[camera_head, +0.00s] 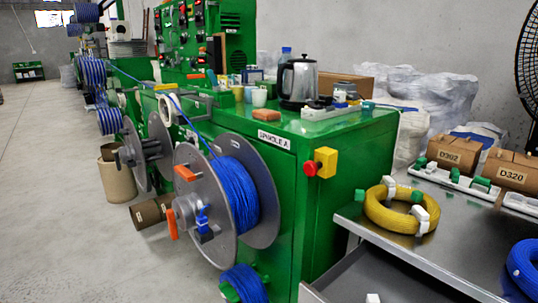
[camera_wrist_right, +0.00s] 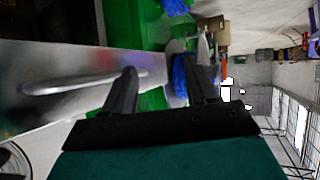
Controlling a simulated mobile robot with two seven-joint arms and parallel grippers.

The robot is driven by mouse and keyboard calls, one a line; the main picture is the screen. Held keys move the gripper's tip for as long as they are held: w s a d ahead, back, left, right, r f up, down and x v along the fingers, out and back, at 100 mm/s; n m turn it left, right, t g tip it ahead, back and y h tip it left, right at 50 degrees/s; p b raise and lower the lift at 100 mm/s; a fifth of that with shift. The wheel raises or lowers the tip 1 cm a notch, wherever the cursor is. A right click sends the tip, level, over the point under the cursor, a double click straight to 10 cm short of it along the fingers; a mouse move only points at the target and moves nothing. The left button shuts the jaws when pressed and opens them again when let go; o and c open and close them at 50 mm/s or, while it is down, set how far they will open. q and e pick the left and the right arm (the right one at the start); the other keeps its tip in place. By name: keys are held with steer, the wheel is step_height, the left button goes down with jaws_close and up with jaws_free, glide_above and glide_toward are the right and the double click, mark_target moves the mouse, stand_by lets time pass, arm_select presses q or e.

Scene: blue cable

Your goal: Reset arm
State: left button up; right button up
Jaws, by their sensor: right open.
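My right gripper (camera_wrist_right: 165,72) shows in the right wrist view, its two dark fingers spread apart with nothing between them. It is open and apart from the green machine and the metal table, which lie beyond it in that tilted view. The head view shows neither gripper. In the head view a large grey spool wound with blue cable (camera_head: 236,196) is mounted on the front of the green machine (camera_head: 345,150). Blue cable also shows in the right wrist view (camera_wrist_right: 180,78), beyond the fingers.
A metal table (camera_head: 440,240) at the right holds a yellow cable coil (camera_head: 402,209), a blue coil (camera_head: 524,268) and cardboard boxes (camera_head: 512,172). An open drawer (camera_head: 365,279) sits below its top. A kettle (camera_head: 298,80) stands on the machine. The floor at left (camera_head: 50,200) is clear.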

arm_select(q)
step_height(320, 180, up, 11)
steer(key=s+a+y+p, duration=0.1)
steer(key=a+p, duration=0.2)
steer(key=p, duration=1.2)
steer(key=shift+s+r+p, duration=0.15)
steer(key=shift+s+p, duration=0.1)
steer(key=shift+p, duration=0.1)
arm_select(e)
steer(key=s+d+r+m+h, duration=0.1)
steer(key=s+d+r, duration=0.2)
steer(key=r, duration=0.7)
steer(key=shift+g, duration=0.4)
arm_select(q)
steer(key=shift+c, duration=0.2)
arm_select(e)
steer(key=shift+c, duration=0.3)
